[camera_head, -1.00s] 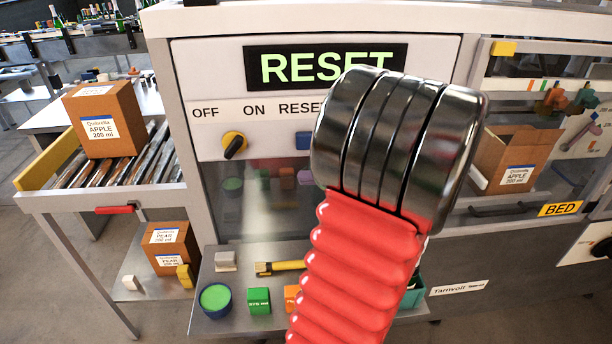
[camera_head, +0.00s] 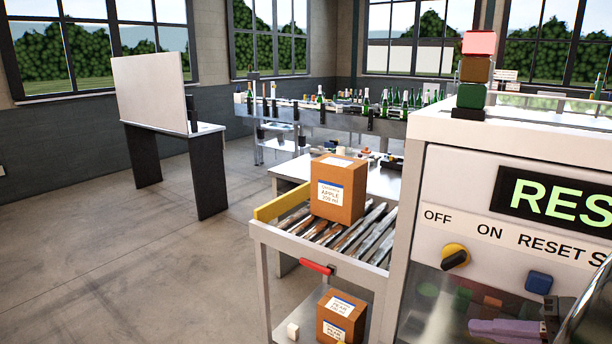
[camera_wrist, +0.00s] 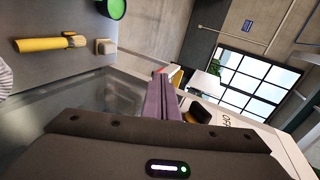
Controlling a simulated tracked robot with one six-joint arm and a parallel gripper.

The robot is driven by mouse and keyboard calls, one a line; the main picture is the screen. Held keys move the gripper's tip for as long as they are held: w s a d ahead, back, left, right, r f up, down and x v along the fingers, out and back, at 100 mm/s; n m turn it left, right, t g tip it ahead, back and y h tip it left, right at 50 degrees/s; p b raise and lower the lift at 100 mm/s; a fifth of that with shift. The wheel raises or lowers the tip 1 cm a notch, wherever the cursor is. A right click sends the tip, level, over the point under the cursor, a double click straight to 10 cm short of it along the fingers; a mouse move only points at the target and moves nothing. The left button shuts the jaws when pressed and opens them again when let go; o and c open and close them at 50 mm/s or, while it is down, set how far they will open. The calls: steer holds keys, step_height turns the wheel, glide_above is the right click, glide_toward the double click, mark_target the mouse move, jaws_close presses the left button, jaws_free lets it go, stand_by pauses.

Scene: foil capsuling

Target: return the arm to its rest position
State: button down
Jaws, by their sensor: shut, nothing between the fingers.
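My gripper (camera_head: 480,327) shows at the lower right of the head view, in front of the machine's lower window. Its purple fingers point left, and a dark metal part of my arm (camera_head: 590,310) cuts the right edge. In the wrist view the two purple fingers (camera_wrist: 163,85) lie together, shut and empty. Most of my arm is outside the head view.
The machine's panel (camera_head: 470,190) has a black and yellow knob (camera_head: 455,256) and a blue button (camera_head: 538,282). A roller conveyor (camera_head: 345,235) carries an APPLE carton (camera_head: 340,190). A stack light (camera_head: 475,68) stands on top. Open floor (camera_head: 130,260) lies left.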

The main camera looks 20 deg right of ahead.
steer(key=w+a+n+g+h, duration=0.1)
steer(key=a+n+g+h, duration=0.1)
steer(key=a, duration=0.8)
steer(key=w+a+f+n+g+h, duration=0.1)
steer(key=a+n, duration=0.4)
steer(key=a, duration=0.6)
steer(key=w+a+n+g+h, duration=0.2)
steer(key=a+n+g+h, duration=0.1)
steer(key=a, duration=0.8)
steer(key=shift+w+a+f+n, duration=0.25)
steer(key=shift+w+f+n, duration=0.15)
steer(key=shift+n, duration=0.1)
steer(key=shift+d, duration=0.1)
